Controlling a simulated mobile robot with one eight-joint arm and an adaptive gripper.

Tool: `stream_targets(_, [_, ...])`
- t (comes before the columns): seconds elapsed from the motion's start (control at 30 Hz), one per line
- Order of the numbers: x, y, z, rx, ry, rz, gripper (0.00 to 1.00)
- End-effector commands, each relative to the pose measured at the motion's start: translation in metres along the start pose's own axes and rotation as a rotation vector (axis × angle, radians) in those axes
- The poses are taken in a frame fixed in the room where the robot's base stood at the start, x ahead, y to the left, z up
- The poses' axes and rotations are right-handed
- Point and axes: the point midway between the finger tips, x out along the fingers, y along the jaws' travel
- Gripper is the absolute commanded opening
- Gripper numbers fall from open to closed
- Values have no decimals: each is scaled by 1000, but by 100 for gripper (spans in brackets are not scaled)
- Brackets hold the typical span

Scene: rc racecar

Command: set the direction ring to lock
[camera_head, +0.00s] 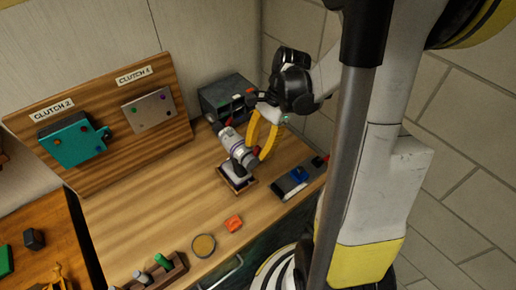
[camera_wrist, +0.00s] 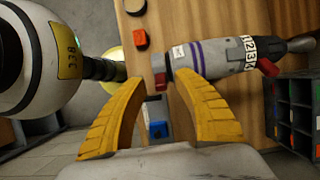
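A grey power screwdriver (camera_head: 233,144) with purple stripes stands tilted in a small holder (camera_head: 226,180) on the bench. In the wrist view the tool (camera_wrist: 207,58) lies across the top, with a numbered collar (camera_wrist: 250,47) toward its chuck. One red part (camera_wrist: 159,63) sits at its left end, another (camera_wrist: 268,67) by the collar. I cannot tell which part is the direction ring, and no lock mark is readable.
A dark box with a blue part (camera_head: 297,177) lies to the right. A dark bin rack (camera_head: 226,97) stands behind. An orange block (camera_head: 233,223), a round tin (camera_head: 203,245) and a bit rack (camera_head: 158,276) lie in front. The bench left of the tool is clear, before the clutch board (camera_head: 115,125).

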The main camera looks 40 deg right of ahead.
Motion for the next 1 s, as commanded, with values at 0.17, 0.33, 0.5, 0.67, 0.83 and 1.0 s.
stream_targets(0.17, [2,0,0,0,0,0,36])
stream_targets(0.33, [2,0,0,0,0,0,20])
stream_targets(0.5, [2,0,0,0,0,0,0])
stream_targets(0.67, [1,0,1,0,6,0,0])
stream_targets(0.83, [1,0,4,-2,53,0,0])
stream_targets(1.0, [0,0,10,-5,152,0,0])
